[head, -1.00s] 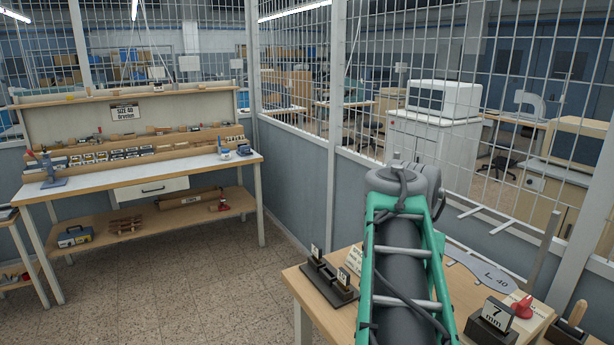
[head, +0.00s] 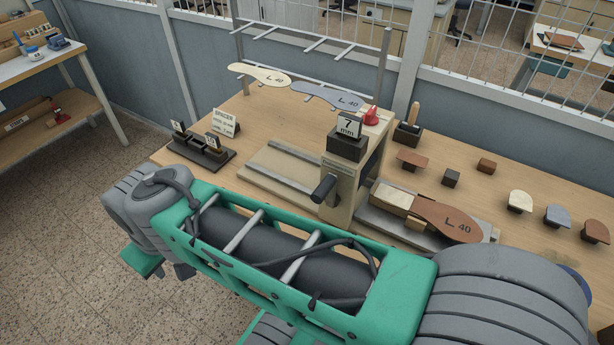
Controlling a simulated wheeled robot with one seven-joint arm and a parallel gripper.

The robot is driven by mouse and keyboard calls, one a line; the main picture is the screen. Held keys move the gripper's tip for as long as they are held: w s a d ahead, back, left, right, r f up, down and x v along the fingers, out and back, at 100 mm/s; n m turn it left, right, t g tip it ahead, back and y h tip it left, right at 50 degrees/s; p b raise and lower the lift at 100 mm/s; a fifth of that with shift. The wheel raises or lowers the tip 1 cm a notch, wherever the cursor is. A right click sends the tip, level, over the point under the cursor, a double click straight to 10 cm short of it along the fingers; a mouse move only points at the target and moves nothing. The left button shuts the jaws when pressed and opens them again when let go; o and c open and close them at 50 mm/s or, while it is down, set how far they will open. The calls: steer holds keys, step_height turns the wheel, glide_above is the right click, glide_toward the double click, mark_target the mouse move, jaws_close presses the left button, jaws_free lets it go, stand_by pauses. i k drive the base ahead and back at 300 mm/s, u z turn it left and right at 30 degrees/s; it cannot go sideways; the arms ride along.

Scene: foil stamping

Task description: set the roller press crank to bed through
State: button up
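The roller press (head: 342,189) stands on the wooden table in the head view, with a beige upright housing. A dark block with a "7 mm" card (head: 348,126) sits on top of it. Its crank shows a black grip (head: 323,188) on the near side, pointing toward the lower left. The press bed (head: 277,172) extends flat to the left. On its right side lies a brown sole piece marked "L 40" (head: 447,218) with a pale block. My green and grey arm crosses the foreground in front of the table. My gripper is not in view.
The table (head: 520,180) holds several small leather and coloured pieces at the right. A dark holder with cards (head: 201,147) stands at the left. A red knob (head: 371,116) sits beside the press top.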

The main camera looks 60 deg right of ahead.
mark_target(325, 191)
steer(key=z, duration=0.75)
steer(key=k, duration=0.75)
steer(key=z, duration=0.9)
steer(key=k, duration=0.9)
steer(key=u, duration=1.25)
steer(key=i, duration=0.55)
steer(key=u, duration=0.25)
